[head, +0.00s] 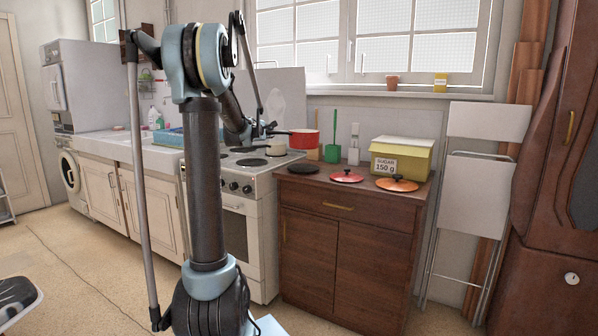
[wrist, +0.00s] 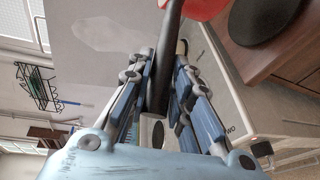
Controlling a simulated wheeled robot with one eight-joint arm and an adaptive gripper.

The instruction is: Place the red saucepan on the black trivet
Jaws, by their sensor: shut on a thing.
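The red saucepan (head: 304,139) is held in the air near the dresser's left end, and part of its red body shows at the top of the wrist view (wrist: 207,7). My gripper (head: 268,131) is shut on its dark handle, which runs between the fingers in the wrist view (wrist: 165,60). The black trivet (head: 303,169) is a flat dark disc on the dresser's left part. In the head view the pan appears above it. In the wrist view the trivet (wrist: 262,16) lies to the right of the pan, with a gap between them.
A red lid (head: 346,177), an orange lid (head: 397,185) and a yellow sugar box (head: 415,157) are on the dresser right of the trivet. A green brush (head: 332,152) stands behind.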

